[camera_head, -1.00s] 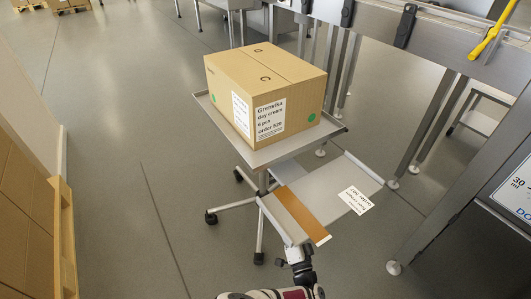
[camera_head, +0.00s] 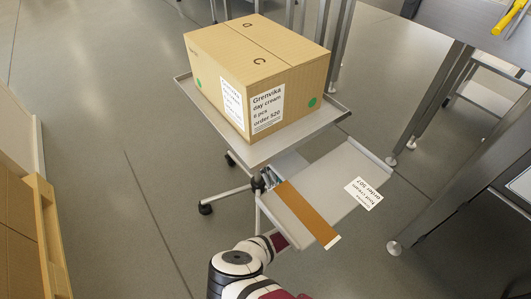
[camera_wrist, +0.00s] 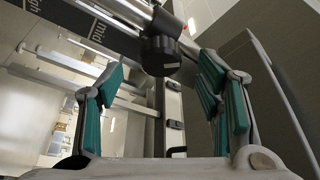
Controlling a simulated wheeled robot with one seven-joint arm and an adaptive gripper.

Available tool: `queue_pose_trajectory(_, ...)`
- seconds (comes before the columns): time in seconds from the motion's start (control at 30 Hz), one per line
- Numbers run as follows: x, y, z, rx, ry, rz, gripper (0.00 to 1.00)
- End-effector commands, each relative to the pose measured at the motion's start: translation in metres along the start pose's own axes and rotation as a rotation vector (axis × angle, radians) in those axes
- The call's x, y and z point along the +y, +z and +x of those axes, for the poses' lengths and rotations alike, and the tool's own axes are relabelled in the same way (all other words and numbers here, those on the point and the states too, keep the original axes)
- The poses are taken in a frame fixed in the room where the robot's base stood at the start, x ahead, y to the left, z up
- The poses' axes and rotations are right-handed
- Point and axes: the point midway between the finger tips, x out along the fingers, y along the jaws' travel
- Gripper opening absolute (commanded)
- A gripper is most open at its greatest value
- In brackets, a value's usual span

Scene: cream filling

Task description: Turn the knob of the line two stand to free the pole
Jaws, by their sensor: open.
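A wheeled stand (camera_head: 258,152) carries a tray top with a carton on it in the head view. Its pole runs down below the tray and is mostly hidden there. A black round knob (camera_wrist: 160,57) sits on a collar on a metal tube in the wrist view. My gripper (camera_wrist: 162,76) is open, with its green-padded fingers spread to either side of the knob and a little below it in the picture. Nothing is between the pads, and I see no contact with the knob. In the head view my arm reaches under the tray, and the gripper is largely hidden there.
The carton (camera_head: 262,78), labelled Grenvika day cream, sits on the upper tray. A lower grey tray (camera_head: 325,185) with an orange strip and a paper label (camera_head: 363,193) is close beside my arm. Metal table legs (camera_head: 432,110) stand at right.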

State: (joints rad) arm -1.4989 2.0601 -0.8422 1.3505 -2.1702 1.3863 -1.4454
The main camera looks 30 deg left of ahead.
Motion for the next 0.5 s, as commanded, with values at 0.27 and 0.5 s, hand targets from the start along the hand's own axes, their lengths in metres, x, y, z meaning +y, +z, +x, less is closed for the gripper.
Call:
queue_pose_trajectory(0.27,0.001,0.0,0.043,0.001,-0.001,0.0,0.59)
queue_pose_trajectory(0.5,0.0,0.0,0.056,0.0,0.0,0.001,0.59)
